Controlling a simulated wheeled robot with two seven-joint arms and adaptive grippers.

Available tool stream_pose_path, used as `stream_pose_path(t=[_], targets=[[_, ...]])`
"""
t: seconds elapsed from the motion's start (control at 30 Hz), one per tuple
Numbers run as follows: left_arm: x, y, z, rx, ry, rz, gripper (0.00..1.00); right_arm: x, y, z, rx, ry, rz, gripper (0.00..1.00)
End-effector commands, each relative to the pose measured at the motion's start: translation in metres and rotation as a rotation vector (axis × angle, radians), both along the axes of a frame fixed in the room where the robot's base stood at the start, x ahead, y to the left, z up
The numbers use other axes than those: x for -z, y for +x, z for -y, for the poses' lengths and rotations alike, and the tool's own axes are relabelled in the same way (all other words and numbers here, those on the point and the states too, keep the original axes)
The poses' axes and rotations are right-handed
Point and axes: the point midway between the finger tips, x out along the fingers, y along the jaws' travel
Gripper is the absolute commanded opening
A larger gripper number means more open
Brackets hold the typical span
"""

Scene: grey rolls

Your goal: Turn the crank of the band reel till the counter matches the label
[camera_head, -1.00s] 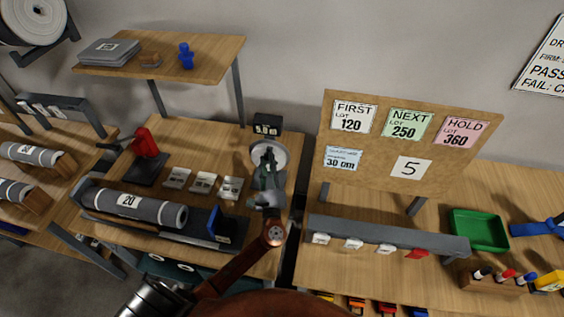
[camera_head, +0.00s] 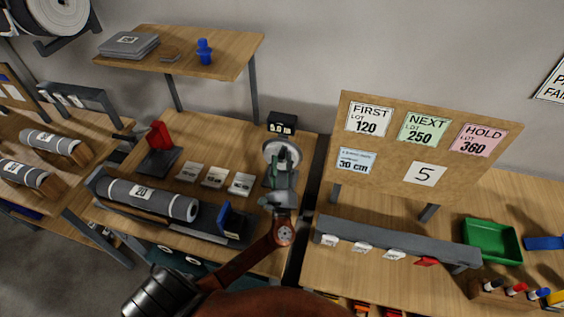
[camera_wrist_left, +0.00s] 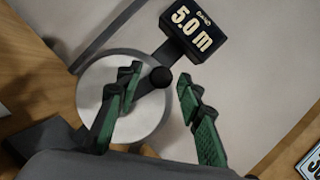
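The band reel is a pale round disc (camera_head: 291,147) at the back right of the left bench; it also shows in the wrist view (camera_wrist_left: 92,92). Its black crank knob (camera_wrist_left: 161,77) sits near the disc's edge. The black counter (camera_head: 282,122) behind it reads 5.0 m in the wrist view (camera_wrist_left: 193,28). My left gripper (camera_head: 281,165) is over the reel. In the wrist view its green fingers (camera_wrist_left: 158,80) are apart, one on each side of the knob, with gaps visible; I cannot tell how deep the knob sits between them. My right gripper is not in view.
A grey roll labelled 20 (camera_head: 145,198) lies at the bench front. Small white tags (camera_head: 214,177) and a red-topped stand (camera_head: 160,140) are left of the reel. A board (camera_head: 400,195) with lot cards and a "5" card stands right. A shelf (camera_head: 215,62) overhangs the back left.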

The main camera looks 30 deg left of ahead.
Motion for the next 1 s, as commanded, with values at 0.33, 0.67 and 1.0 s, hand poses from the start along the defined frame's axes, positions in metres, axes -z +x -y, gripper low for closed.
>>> stream_pose_path(t=[0.33,0.67,1.0], targets=[[0.002,-0.003,0.003,0.002,-0.001,-0.001,0.37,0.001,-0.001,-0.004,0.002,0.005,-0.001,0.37],[0.017,-0.042,0.029,0.001,-0.002,-0.001,0.37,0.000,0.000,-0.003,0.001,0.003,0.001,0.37],[0.022,-0.059,0.041,0.001,0.001,0.000,0.37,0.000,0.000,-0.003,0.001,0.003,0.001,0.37]])
